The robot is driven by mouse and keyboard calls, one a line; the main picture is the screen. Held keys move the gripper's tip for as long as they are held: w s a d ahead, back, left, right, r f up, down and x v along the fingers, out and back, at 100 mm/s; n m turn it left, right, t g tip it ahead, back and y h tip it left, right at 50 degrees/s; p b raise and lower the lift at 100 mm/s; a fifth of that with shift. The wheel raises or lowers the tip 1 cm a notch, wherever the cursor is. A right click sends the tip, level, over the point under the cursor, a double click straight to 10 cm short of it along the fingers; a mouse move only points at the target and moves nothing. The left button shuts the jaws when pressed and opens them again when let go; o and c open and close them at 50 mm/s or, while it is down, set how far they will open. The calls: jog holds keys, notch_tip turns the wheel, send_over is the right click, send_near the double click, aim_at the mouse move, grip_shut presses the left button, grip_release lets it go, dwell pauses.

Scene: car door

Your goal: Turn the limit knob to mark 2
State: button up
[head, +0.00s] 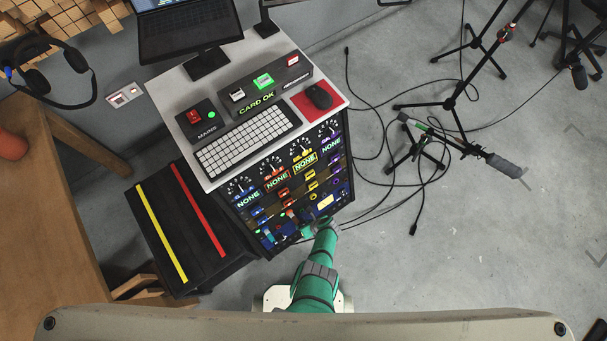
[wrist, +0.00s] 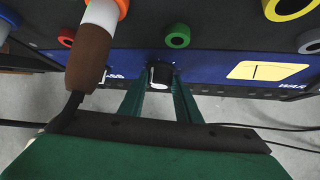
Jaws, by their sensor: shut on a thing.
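The limit knob (wrist: 161,76), as I take it, is a small black knob with a white face or mark on a blue panel strip (wrist: 208,71). In the wrist view my gripper (wrist: 160,88) has its two green fingers on either side of it, shut on it. The scale marks around the knob are hidden or too small to read, so I cannot tell where it points. In the head view my gripper (head: 313,229) is at the lower right front of the rack (head: 290,190), and the knob is hidden there.
Close to my gripper, a brown and white plug (wrist: 95,50) with a black cable hangs at the left. A green ring socket (wrist: 177,36) sits just above the knob. A yellow meter (wrist: 268,71) is to the right.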

jog(key=shift+s, duration=0.1)
dwell(0.4)
jog(key=o, duration=1.1)
jog(key=shift+c, duration=0.2)
jog(key=shift+d+r, duration=0.1)
jog(key=v, duration=1)
jog(key=shift+d+r, duration=0.2)
jog(key=shift+d, duration=0.05)
jog(key=shift+a, duration=0.1)
